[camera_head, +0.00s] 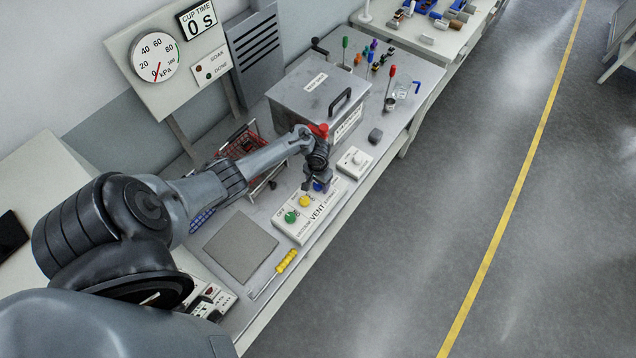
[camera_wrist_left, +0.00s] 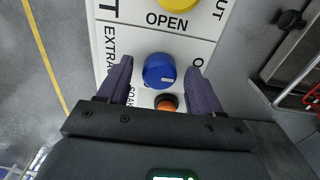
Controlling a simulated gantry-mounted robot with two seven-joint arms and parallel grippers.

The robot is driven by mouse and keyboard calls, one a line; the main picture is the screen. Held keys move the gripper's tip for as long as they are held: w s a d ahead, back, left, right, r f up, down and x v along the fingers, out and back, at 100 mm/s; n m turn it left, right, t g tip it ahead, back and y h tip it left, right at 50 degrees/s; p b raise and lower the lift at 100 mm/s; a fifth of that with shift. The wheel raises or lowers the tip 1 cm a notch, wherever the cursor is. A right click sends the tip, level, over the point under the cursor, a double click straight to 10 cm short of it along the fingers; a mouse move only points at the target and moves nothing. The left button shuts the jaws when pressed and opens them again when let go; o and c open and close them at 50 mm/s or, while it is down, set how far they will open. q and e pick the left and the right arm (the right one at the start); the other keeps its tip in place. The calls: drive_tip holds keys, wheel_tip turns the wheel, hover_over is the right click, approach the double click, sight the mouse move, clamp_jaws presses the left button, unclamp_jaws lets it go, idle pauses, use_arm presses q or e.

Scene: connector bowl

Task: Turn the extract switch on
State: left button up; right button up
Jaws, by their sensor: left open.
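A white switch panel (camera_head: 311,215) lies on the bench with a row of coloured knobs: green (camera_head: 291,216), yellow (camera_head: 305,201) and blue (camera_head: 319,187). In the left wrist view the blue knob (camera_wrist_left: 158,70) has a partly cut-off label reading "EXTRA" beside it and a small white mark on its face. My left gripper (camera_head: 317,180) is over the blue end of the panel. In the left wrist view its two fingers (camera_wrist_left: 160,66) are apart, one on each side of the blue knob, with gaps visible; contact is not seen. My right gripper is not in view.
An orange knob (camera_wrist_left: 167,103) near a "SOAK" label is close to the blue one. A white box with a knob (camera_head: 354,161), a grey metal chamber (camera_head: 310,95), a red wire basket (camera_head: 240,141) and a yellow-handled tool (camera_head: 287,261) surround the panel. A grey mat (camera_head: 240,246) lies left.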

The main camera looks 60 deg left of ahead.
use_arm(q)
drive_tip(key=c, duration=1.1)
drive_tip(key=shift+o, duration=0.2)
